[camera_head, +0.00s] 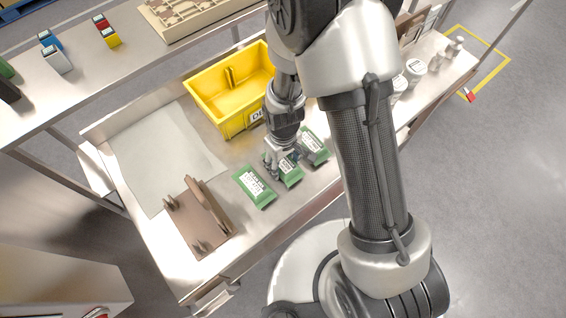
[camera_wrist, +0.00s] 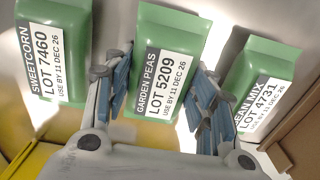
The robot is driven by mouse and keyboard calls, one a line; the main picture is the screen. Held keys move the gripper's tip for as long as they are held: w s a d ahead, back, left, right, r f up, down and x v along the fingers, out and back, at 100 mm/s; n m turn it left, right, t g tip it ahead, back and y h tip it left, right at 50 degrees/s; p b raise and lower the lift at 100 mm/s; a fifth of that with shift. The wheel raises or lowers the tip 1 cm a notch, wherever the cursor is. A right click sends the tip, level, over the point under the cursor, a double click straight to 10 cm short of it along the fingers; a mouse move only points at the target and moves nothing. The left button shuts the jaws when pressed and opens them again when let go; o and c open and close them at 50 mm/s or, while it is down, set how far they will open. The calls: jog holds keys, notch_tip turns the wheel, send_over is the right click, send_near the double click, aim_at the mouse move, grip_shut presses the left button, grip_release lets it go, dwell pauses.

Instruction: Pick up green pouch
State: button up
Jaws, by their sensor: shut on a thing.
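Three green pouches lie in a row on the metal bench. The middle one, labelled Garden Peas LOT 5209 (camera_wrist: 158,60), is between the fingers of my gripper (camera_wrist: 162,75), which are shut on its two sides. In the head view this middle pouch (camera_head: 291,174) is partly covered by my gripper (camera_head: 279,168). I cannot tell whether it touches the bench. The Sweetcorn pouch (camera_wrist: 55,50) is left of my fingers in the wrist view and right in the head view (camera_head: 313,146). The Bean Mix pouch (camera_wrist: 265,80) is on the other side, left in the head view (camera_head: 255,186).
A yellow bin (camera_head: 207,103) stands behind the pouches. A brown fixture (camera_head: 196,222) and a pale sheet (camera_head: 158,160) are to the left on the bench. White jars (camera_head: 414,68) stand at the right. A back shelf holds small coloured boxes (camera_head: 57,60).

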aim_at(283, 162)
notch_tip(283, 162, up, 20)
jog(key=p, duration=0.5)
